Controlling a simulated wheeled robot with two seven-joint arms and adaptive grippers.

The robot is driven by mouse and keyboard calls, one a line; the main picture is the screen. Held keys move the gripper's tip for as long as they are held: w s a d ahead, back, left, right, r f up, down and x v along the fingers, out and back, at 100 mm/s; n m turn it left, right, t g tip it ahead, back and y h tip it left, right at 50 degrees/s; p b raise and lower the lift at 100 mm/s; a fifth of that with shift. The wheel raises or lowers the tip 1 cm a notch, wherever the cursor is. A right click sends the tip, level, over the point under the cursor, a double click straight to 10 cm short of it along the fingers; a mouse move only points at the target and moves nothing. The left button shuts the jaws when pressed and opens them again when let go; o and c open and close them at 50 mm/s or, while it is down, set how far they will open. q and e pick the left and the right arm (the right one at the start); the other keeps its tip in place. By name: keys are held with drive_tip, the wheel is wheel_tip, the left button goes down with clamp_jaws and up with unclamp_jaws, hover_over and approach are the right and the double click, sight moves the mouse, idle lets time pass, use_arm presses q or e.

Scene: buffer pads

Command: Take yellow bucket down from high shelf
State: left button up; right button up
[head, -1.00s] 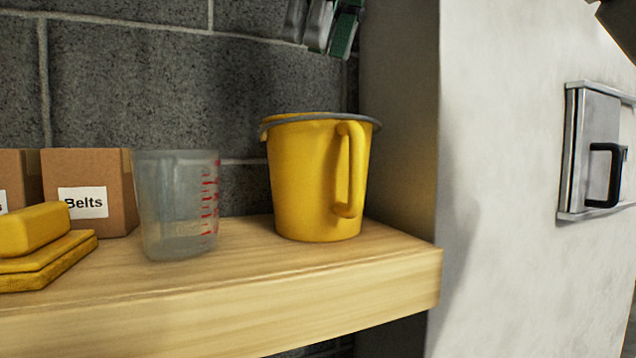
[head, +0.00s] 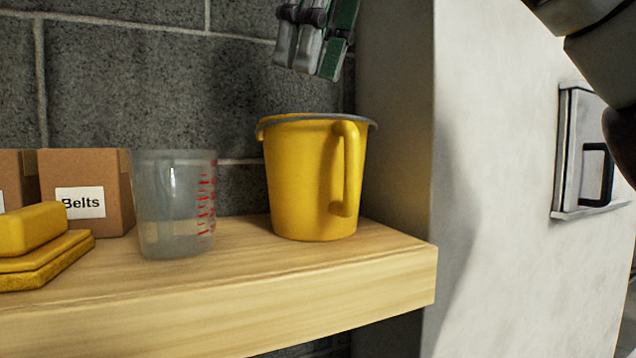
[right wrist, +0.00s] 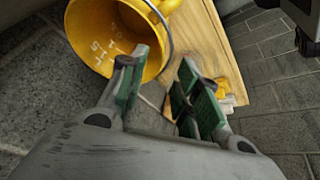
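The yellow bucket (head: 305,185) stands upright on the wooden shelf (head: 150,315) near its right end. It has a grey rim and a handle on its right side. My right gripper (head: 308,66) hangs just above the bucket, fingers pointing down, apart from the rim. In the right wrist view my right gripper (right wrist: 163,72) has its fingers spread with nothing between them. The bucket's open mouth (right wrist: 100,38) shows beyond the fingers, with white marks inside. My left gripper is not in view.
A clear measuring jug (head: 175,205) stands left of the bucket. A cardboard box labelled Belts (head: 85,175) and yellow pads (head: 40,245) are farther left. A block wall (head: 130,75) is behind; a pale panel (head: 490,200) with a handle stands right of the shelf.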

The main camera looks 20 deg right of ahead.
hover_over(288, 153)
drive_tip(key=s, duration=0.2)
drive_tip(key=shift+w+d+f, duration=0.1)
drive_tip(key=shift+d+f, duration=0.05)
drive_tip(key=shift+f, duration=0.75)
drive_tip(key=shift+w+d+f, duration=0.1)
drive_tip(key=shift+d+f, duration=0.05)
drive_tip(key=shift+f, duration=0.7)
drive_tip(key=shift+w+d+f, duration=0.1)
drive_tip(key=shift+d+f, duration=0.05)
drive_tip(key=shift+f, duration=0.75)
drive_tip(key=shift+f, duration=0.15)
drive_tip(key=shift+x, duration=2.6)
clamp_jaws()
